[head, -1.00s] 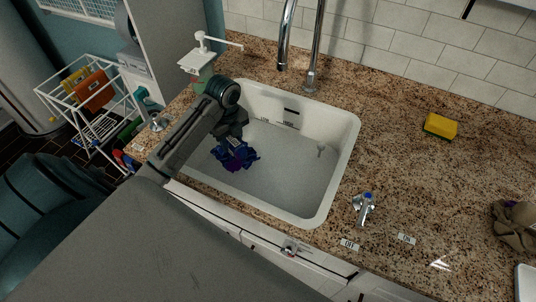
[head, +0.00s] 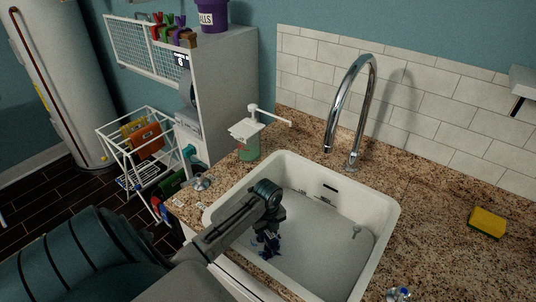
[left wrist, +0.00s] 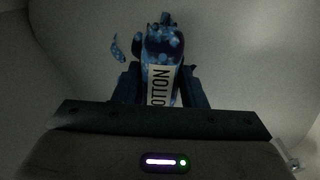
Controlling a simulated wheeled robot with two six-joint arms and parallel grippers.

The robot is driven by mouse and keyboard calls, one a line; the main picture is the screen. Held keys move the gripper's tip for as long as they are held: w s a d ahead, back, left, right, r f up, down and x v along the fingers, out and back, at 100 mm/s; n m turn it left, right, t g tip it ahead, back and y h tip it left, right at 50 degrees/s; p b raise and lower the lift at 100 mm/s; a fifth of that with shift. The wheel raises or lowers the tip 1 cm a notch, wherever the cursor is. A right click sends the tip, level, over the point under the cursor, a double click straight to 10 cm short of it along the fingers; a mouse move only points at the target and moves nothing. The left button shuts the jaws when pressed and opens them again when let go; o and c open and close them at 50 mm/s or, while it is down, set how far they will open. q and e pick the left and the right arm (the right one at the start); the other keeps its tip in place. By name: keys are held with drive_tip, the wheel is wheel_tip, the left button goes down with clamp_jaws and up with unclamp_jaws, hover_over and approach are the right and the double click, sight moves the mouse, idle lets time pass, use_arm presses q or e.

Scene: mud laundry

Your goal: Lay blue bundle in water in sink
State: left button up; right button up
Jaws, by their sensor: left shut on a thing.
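The blue bundle (head: 270,241) is dark blue and hangs from my left gripper (head: 271,228) inside the white sink (head: 385,226), toward its left side. In the left wrist view the blue bundle (left wrist: 163,48) shows light spots and a white label with the letters "OTTON" between the two fingers. My left gripper (left wrist: 160,88) is shut on it. The water (head: 325,250) in the sink looks grey and still. I cannot tell whether the lower end of the bundle touches it. My right gripper is not in view.
A chrome faucet (head: 357,95) arches behind the sink. A soap dispenser (head: 247,135) stands at the sink's back left. A yellow sponge (head: 487,222) lies on the granite counter at right. A white wire rack (head: 140,150) stands on the floor at left.

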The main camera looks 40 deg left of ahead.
use_arm(q)
drive_tip(key=shift+f, duration=0.1)
drive_tip(key=o, duration=1.1)
wheel_tip(320, 180, up, 11)
drive_tip(key=b, duration=0.2)
drive_tip(key=shift+b, duration=0.35)
drive_tip(key=shift+r, duration=0.65)
